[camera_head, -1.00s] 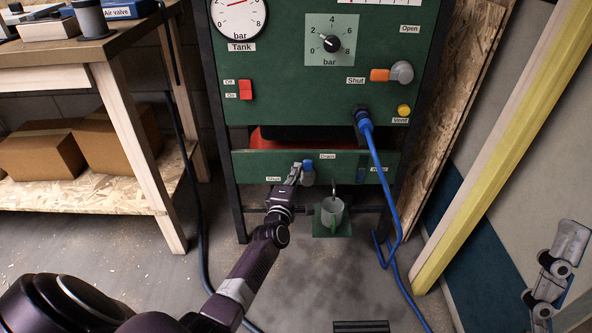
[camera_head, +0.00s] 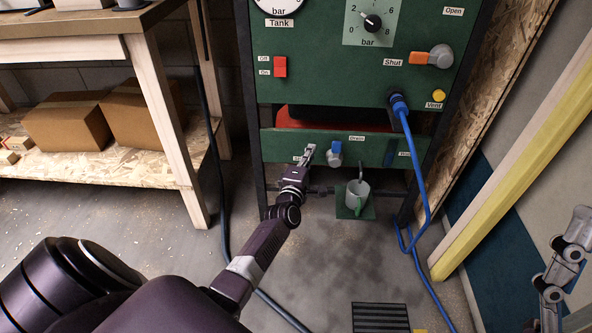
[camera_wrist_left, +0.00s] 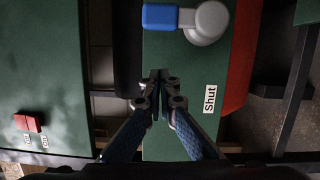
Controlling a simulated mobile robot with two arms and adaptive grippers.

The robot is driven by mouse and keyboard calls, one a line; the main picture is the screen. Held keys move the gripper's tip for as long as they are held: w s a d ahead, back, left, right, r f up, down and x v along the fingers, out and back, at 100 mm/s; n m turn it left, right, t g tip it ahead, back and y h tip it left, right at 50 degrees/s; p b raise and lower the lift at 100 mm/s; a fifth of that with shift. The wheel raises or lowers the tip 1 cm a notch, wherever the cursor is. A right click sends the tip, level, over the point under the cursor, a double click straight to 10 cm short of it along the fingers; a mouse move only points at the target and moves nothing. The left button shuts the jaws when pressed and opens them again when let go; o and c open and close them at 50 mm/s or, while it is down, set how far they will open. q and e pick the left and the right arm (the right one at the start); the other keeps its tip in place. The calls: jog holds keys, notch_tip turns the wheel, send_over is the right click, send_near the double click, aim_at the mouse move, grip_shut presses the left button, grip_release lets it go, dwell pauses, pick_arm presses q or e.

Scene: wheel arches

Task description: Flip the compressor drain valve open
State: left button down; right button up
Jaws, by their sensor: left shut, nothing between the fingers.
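The drain valve (camera_head: 335,158) sits on the low green panel, left of the "Drain" label (camera_head: 356,138). Its blue lever points up from a round grey hub. In the left wrist view the hub (camera_wrist_left: 208,22) and blue lever (camera_wrist_left: 160,16) show at the top. My left gripper (camera_head: 309,154) is shut and empty, just left of the valve. In the left wrist view its closed fingertips (camera_wrist_left: 160,76) lie over the panel, apart from the valve, beside the "Shut" label (camera_wrist_left: 210,99). My right gripper (camera_head: 566,252) is at the right edge; its jaw state is unclear.
An orange-handled valve (camera_head: 431,57) and red switch (camera_head: 280,66) are on the upper panel. A blue hose (camera_head: 417,180) hangs right of the drain valve. A workbench with cardboard boxes (camera_head: 67,122) is left.

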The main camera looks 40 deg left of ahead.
pick_arm(q)
jog(key=p+v, duration=0.3)
jog(key=v, duration=0.6)
jog(key=shift+d, duration=0.3)
pick_arm(e)
jog(key=w+f+g+h, duration=0.3)
jog(key=w+f+g, duration=0.5)
jog(key=f, duration=0.5)
jog(key=shift+w+a+f+g, duration=0.2)
jog(key=shift+w+f+g, duration=0.1)
jog(key=shift+w, duration=1.05)
pick_arm(q)
jog(key=shift+r, duration=0.2)
